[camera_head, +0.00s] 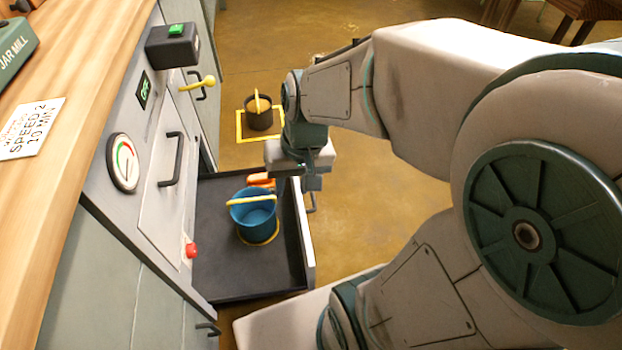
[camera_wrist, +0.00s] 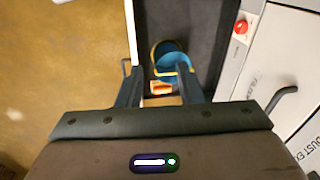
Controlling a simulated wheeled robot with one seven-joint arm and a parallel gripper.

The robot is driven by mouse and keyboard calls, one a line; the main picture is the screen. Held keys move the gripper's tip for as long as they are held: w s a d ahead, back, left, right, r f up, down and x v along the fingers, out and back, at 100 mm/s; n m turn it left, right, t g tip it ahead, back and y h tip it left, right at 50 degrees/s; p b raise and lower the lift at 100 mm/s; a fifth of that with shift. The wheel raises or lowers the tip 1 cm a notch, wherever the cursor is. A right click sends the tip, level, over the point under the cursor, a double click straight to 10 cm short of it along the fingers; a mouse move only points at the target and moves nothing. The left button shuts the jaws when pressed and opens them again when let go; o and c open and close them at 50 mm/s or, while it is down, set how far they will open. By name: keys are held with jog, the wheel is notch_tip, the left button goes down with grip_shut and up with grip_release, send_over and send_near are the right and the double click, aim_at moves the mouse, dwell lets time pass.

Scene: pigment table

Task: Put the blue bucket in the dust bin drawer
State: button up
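My gripper (camera_head: 296,184) is above the drawer's outer, far side, close beside the bucket. In the wrist view, the fingers of my gripper (camera_wrist: 158,76) are spread with nothing clasped between them. The blue bucket (camera_wrist: 171,66) lies just beyond the tips, partly hidden by the right finger. Whether a finger touches it, I cannot tell.
An orange piece (camera_head: 262,180) lies in the drawer beside the bucket. A dark bucket (camera_head: 259,113) stands in a yellow square on the floor. The cabinet front has a black handle (camera_head: 171,160), a gauge (camera_head: 123,163) and a red button (camera_head: 191,251). The drawer's near end is empty.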

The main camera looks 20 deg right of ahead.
jog(key=shift+n+h, duration=0.7)
jog(key=shift+h, duration=0.2)
jog(key=s+d, duration=0.1)
jog(key=s+d+r, duration=0.1)
jog(key=d, duration=0.1)
jog(key=shift+s+r, duration=0.25)
jog(key=shift+s, duration=0.15)
jog(key=shift+a, duration=0.1)
